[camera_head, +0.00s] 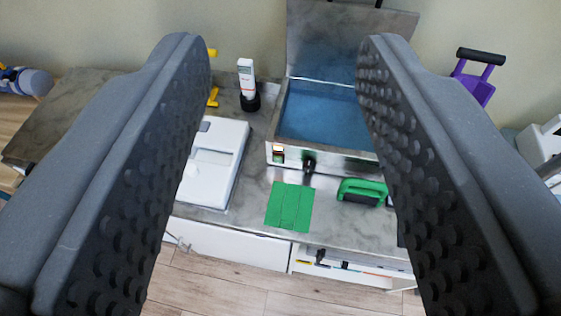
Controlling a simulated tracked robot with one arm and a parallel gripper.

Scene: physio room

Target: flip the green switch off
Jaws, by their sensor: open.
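A small switch (278,153) with a pale frame and a reddish part sits at the left end of the metal front of an open water bath (335,158). It is too small to tell its exact colours or which way it is set. My gripper (285,50) is open and empty. Its two dark, studded fingers reach in from the lower left and lower right. The switch shows in the gap between them, farther off, and neither finger touches it. The right finger hides the right part of the bath.
The bath's lid (315,45) stands raised against the wall. A dark knob or tap (309,166) sticks out beside the switch. On the counter are a green pad (289,206), a green-handled tool (361,191), a white device (213,165) and a white bottle-like item (247,78) in a black holder.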

